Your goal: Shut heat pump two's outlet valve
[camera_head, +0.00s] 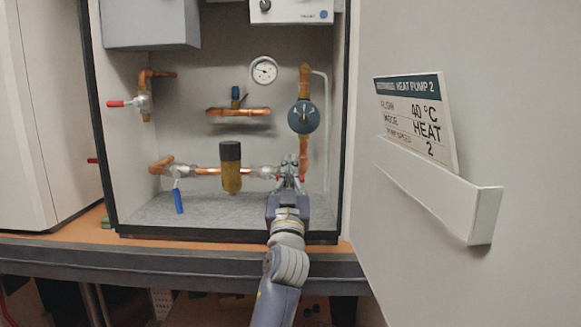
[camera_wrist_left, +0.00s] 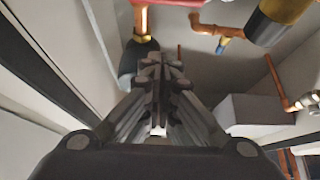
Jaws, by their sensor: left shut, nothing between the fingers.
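The open cabinet (camera_head: 220,208) holds copper piping, with a "HEAT PUMP 2" card (camera_head: 418,112) on the panel at its right. My left gripper (camera_head: 290,172) is shut and empty, in front of the lower right pipe junction. A valve there is mostly hidden behind it, with bits of red beside the fingers. In the left wrist view the shut fingers (camera_wrist_left: 158,68) show in the middle, and a red part (camera_wrist_left: 180,2) crosses the top edge. Other valves are a red-handled one (camera_head: 118,103) at left and a blue-handled one (camera_head: 178,198) at lower left, its handle hanging down. I cannot tell which is the outlet.
A brass filter with a dark cap (camera_head: 231,168) stands left of the gripper. A round blue pump (camera_head: 304,117) is above it, with a gauge (camera_head: 264,70) and a small blue-handled valve (camera_head: 236,96) nearby. A card holder (camera_head: 440,190) juts from the right panel.

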